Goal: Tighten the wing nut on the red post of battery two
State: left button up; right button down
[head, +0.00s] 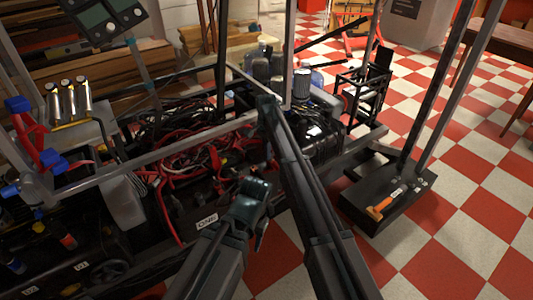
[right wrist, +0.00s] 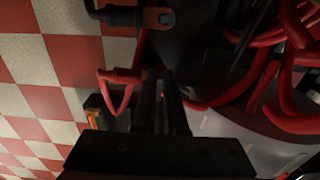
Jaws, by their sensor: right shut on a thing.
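My right gripper (head: 265,103) reaches far over the cart, among cables and dark battery cases. In the right wrist view its narrow fingers (right wrist: 164,88) are close together, shut on a small part that I take to be the wing nut; its shape is too dark to make out. A red cable lug (right wrist: 122,76) lies just left of the fingertips. The red post and the battery's label are hidden. A black cable lug (right wrist: 115,16) with a copper tab lies beyond.
Tangled red cables (head: 190,165) fill the cart's middle. A grey rail (head: 150,160) crosses the cart. A label reading ONE (head: 207,221) is on the near side. A black tray (head: 385,205) with an orange-handled tool (head: 380,208) stands right, beside open checkered floor (head: 470,180).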

jog(key=shift+w, duration=0.1)
jog(key=c, duration=1)
grip_release()
jog(key=shift+r, duration=0.1)
jog(key=shift+o, duration=0.2)
notch_tip(320, 180, up, 14)
jog(key=p, duration=1.4)
